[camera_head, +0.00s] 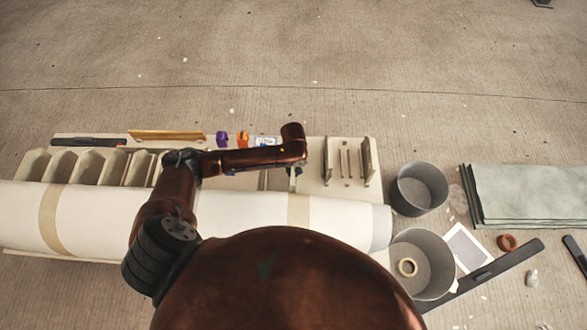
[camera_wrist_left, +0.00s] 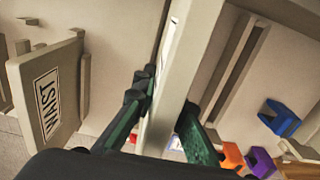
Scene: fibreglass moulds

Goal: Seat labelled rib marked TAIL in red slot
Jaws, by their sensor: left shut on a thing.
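My left gripper (camera_wrist_left: 168,95) is shut on a pale beige rib (camera_wrist_left: 178,65), with one dark green finger on each side. The rib carries a white label seen nearly edge-on, so I cannot read it. In the head view my wrist covers most of the gripper, and a pale upright edge of the held rib (camera_head: 293,181) shows below it. Another labelled rib (camera_wrist_left: 48,85) stands at the left in the wrist view; its upside-down label looks like WAIST. A pair of raised rails (camera_wrist_left: 236,65) lies right of the held rib. I cannot make out a red slot.
Purple (camera_head: 222,138) and orange (camera_head: 242,139) clips lie at the bench's back edge. A large white roll (camera_head: 110,215) lies along the front. Upright ribs (camera_head: 366,160) stand at the bench's right, near a grey bucket (camera_head: 419,190). Green sheets (camera_head: 530,192) are stacked farther right.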

